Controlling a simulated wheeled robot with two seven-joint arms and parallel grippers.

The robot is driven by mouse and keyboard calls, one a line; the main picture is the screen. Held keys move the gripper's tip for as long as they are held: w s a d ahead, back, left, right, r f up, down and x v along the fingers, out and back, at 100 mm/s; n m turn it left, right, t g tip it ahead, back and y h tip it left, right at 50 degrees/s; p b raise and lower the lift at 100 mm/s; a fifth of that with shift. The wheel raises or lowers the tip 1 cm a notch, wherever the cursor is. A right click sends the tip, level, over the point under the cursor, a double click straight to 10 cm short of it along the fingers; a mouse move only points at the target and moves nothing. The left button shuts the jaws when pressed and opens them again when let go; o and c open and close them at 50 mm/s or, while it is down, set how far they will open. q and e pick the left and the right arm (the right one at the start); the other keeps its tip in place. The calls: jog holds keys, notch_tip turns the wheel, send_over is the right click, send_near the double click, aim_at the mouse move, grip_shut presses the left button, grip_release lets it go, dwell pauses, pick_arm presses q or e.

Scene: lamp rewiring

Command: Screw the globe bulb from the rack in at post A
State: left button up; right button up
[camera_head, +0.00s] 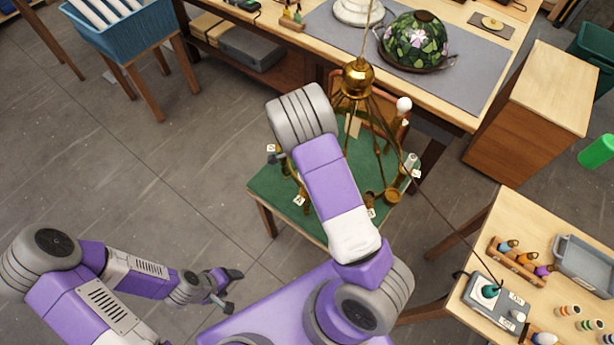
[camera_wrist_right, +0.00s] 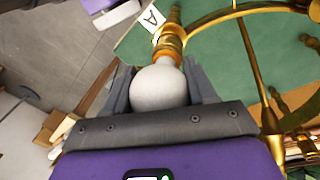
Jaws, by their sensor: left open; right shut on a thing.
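The white globe bulb (camera_wrist_right: 158,90) sits between the two dark fingers of my right gripper (camera_wrist_right: 161,88), which is shut on it. The bulb's neck lines up with and appears to meet a brass socket (camera_wrist_right: 169,45) beside the tag A (camera_wrist_right: 152,17); I cannot tell how far it is threaded. In the head view, my right arm reaches over the brass chandelier (camera_head: 358,78) and hides part of it; the held bulb does not show there. My left gripper (camera_head: 229,289) is open and empty, low over the floor at the left.
The chandelier stands on a green-topped table (camera_head: 268,186). Another white bulb (camera_head: 403,104) is on its far right arm. A bench with a stained-glass shade (camera_head: 415,40) is behind. A side table at right holds a wooden rack (camera_head: 518,262) and a grey tray (camera_head: 585,262).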

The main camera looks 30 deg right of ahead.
jog(key=m+p, duration=0.1)
jog(key=m, duration=0.1)
jog(key=shift+r+m, duration=0.1)
jog(key=shift+m, duration=0.2)
jog(key=shift+y, duration=0.3)
jog(key=m+p, duration=0.1)
jog(key=m, duration=0.2)
jog(key=shift+a, duration=0.1)
jog(key=o, duration=1.3)
jog(key=shift+c, duration=0.2)
jog(key=r, duration=0.2)
jog(key=w+r, duration=0.1)
jog(key=r, duration=0.4)
jog(key=shift+w+d+r, duration=0.15)
jog(key=shift+d, duration=0.05)
